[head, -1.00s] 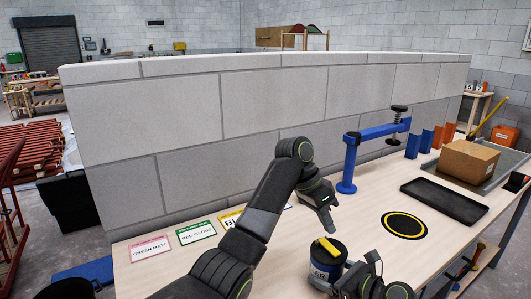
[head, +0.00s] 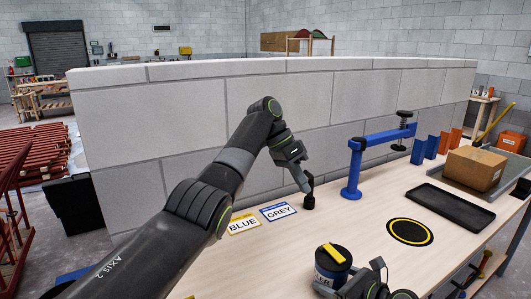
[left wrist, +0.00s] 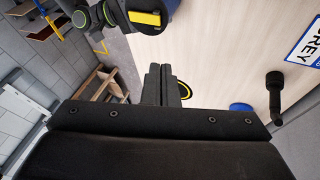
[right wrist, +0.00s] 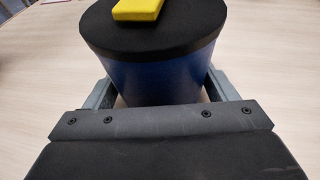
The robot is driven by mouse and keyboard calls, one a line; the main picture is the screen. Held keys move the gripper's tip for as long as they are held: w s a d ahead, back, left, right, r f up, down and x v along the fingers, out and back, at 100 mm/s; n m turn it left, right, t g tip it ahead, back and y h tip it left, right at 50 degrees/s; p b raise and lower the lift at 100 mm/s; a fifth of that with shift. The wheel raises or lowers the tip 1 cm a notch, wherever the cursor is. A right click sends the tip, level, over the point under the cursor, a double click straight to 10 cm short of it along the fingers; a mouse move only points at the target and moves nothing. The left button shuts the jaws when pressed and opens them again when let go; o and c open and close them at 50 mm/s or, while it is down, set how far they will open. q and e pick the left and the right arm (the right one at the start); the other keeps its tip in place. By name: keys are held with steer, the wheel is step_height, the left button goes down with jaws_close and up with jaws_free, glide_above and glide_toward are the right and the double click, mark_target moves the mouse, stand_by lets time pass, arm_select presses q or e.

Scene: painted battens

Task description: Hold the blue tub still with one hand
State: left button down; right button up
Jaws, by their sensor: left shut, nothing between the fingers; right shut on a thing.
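The blue tub (head: 330,272) stands upright on the bench at the lower middle of the head view. It has a black lid with a yellow block (head: 333,253) on top. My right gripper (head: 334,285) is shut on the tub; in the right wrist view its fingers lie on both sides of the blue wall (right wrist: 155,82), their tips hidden. My left gripper (head: 306,187) is shut and empty above the bench, behind the tub and apart from it. In the left wrist view its fingers (left wrist: 161,78) are together.
A small black upright peg (head: 309,194) stands close to my left gripper. Beyond are a blue clamp stand (head: 353,170), a black tray (head: 447,205), a cardboard box (head: 473,168) and a black-yellow ring mark (head: 410,232). BLUE (head: 243,225) and GREY (head: 278,212) cards lie near the wall.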

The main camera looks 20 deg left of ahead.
arm_select(q)
steer(key=w+a+r+n+t, duration=0.3)
steer(key=w+a+n+t, duration=0.2)
steer(key=a, duration=0.6)
steer(key=w+t, duration=0.2)
steer(key=w, duration=0.1)
steer(key=shift+w+a+r+n+y, duration=0.15)
steer(key=shift+w+a+n+y, duration=0.15)
steer(key=shift+w+a+n, duration=0.1)
arm_select(e)
steer(key=o, duration=0.7)
steer(key=shift+o, duration=0.2)
steer(key=shift+s+d, duration=0.1)
